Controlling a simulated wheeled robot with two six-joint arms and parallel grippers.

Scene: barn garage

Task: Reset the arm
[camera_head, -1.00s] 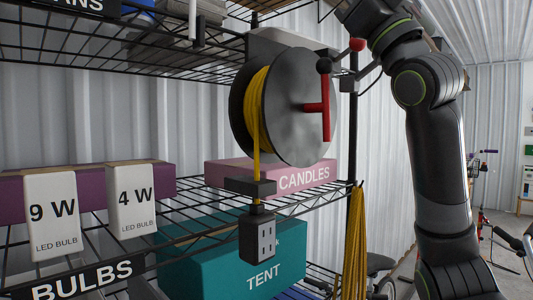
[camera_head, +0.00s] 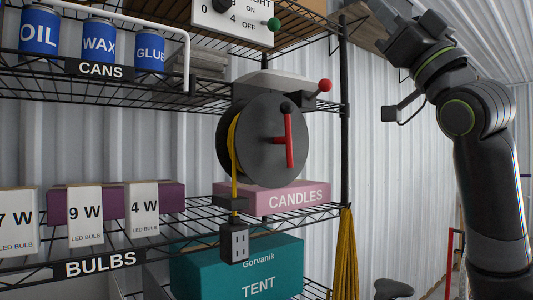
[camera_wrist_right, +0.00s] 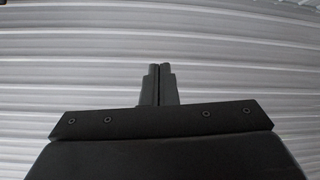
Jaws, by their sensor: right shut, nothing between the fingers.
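My right arm (camera_head: 480,150) comes in from the right in the head view, bent up towards the top edge. Its gripper is cut off or hidden at the top of that view. In the right wrist view the right gripper (camera_wrist_right: 160,72) is shut with its two fingers together and nothing between them. Behind the fingers is only corrugated wall (camera_wrist_right: 70,70). My left gripper is in neither view.
Wire shelving holds a cord reel (camera_head: 268,140) with a red crank, a pink candles box (camera_head: 290,198), a teal tent box (camera_head: 215,272), bulb boxes (camera_head: 85,215) and blue cans (camera_head: 98,42). A panel with knobs (camera_head: 232,18) is at the top. Open space lies around my right arm.

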